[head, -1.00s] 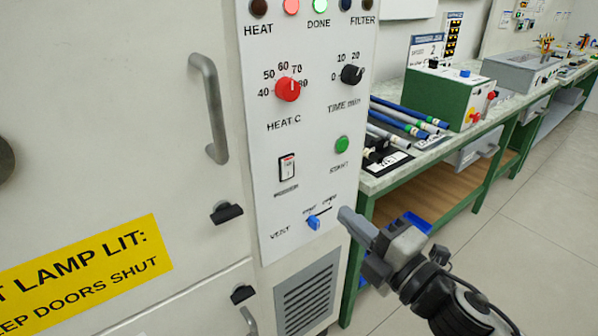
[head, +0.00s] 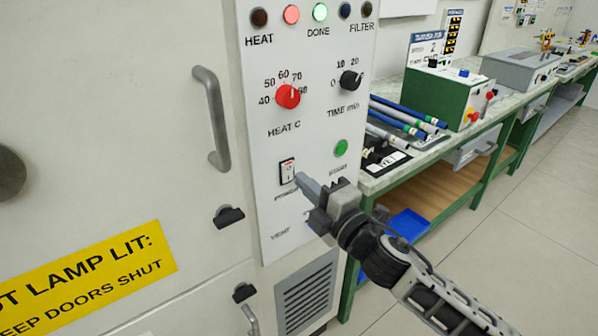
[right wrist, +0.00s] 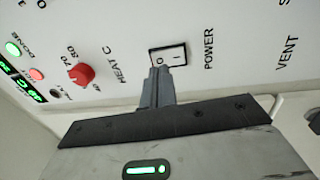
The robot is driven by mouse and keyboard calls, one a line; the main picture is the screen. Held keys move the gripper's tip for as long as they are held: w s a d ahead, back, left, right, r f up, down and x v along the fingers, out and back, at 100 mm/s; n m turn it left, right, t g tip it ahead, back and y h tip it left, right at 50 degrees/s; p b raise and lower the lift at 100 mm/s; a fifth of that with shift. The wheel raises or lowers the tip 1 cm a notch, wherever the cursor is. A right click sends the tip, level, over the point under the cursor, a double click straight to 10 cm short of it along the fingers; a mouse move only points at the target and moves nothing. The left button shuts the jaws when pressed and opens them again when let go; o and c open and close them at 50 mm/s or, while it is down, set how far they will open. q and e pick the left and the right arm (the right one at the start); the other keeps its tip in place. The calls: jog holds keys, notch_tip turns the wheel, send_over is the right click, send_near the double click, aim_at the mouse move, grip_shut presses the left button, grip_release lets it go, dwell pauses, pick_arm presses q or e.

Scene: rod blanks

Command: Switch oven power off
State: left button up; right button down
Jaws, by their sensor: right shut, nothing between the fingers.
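The oven's power switch (head: 288,171) is a small white rocker in a dark frame on the white control panel (head: 262,150). In the right wrist view the switch (right wrist: 174,54) shows an O mark on its left half and a bar mark on its right half. My right gripper (head: 301,180) is shut and empty, its tips at the lower right of the switch. In the right wrist view the fingertips (right wrist: 160,70) overlap the switch's edge below the O half; I cannot tell whether they touch. My left gripper is not in view.
The red heat knob (head: 288,96), black time knob (head: 350,81) and green start button (head: 341,148) are on the same panel. My right gripper hides the vent knob. A red and a green lamp (head: 320,12) glow above. A bench with rods stands at right.

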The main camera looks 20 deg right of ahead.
jog(key=shift+x, duration=1.3)
jog(key=shift+w+r, duration=0.1)
jog(key=shift+r, duration=0.05)
jog(key=shift+p, duration=0.35)
jog(key=shift+s+d, duration=0.1)
jog(key=shift+s, duration=0.25)
jog(key=r+v, duration=0.3)
jog(key=v, duration=1)
jog(key=shift+s+b, duration=0.2)
jog(key=shift+b, duration=0.1)
